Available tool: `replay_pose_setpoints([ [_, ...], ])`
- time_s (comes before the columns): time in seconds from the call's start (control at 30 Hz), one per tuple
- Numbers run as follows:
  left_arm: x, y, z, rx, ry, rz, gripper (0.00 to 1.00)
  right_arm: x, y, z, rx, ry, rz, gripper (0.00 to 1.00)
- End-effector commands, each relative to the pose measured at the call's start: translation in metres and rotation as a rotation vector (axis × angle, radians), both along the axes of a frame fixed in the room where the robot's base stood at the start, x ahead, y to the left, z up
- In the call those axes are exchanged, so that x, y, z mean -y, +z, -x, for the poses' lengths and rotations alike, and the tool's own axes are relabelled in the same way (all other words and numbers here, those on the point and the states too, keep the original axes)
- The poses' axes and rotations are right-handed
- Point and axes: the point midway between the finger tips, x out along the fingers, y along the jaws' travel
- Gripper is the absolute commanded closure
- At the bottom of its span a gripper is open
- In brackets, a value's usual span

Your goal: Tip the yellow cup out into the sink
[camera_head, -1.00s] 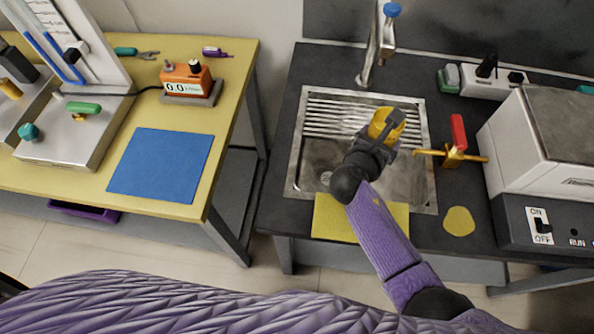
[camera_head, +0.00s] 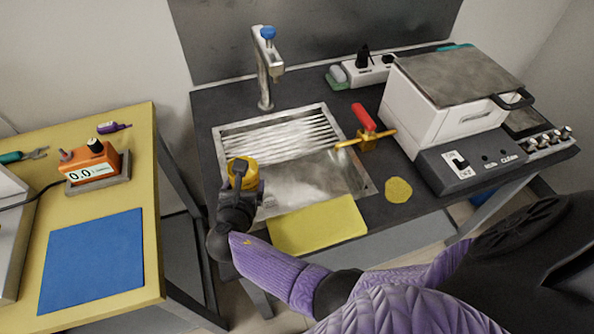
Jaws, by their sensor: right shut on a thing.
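The yellow cup (camera_head: 240,170) is held in my right gripper (camera_head: 240,182), which is shut on it. The cup looks roughly upright, over the left side of the sink. What is inside the cup cannot be made out. The metal sink (camera_head: 318,172) is set into the dark counter, with a ribbed drainboard at its back. The gripper and forearm hide the sink's front left corner. My left gripper is not in view.
A tap (camera_head: 266,70) stands behind the sink. A yellow mat (camera_head: 318,225) lies along its front edge. A red-handled tool (camera_head: 366,130) sits at its right, near a white machine (camera_head: 440,105). A yellow table with a blue mat (camera_head: 92,262) stands left.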

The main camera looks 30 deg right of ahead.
Motion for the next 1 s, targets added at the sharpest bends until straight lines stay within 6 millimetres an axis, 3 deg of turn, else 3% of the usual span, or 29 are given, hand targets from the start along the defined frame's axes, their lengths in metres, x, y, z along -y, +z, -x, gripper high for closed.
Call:
replay_pose_setpoints([
  [1.0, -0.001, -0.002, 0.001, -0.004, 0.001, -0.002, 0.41, 0.029, -0.022, 0.007, 0.106, -0.001, -0.479, 0.85],
])
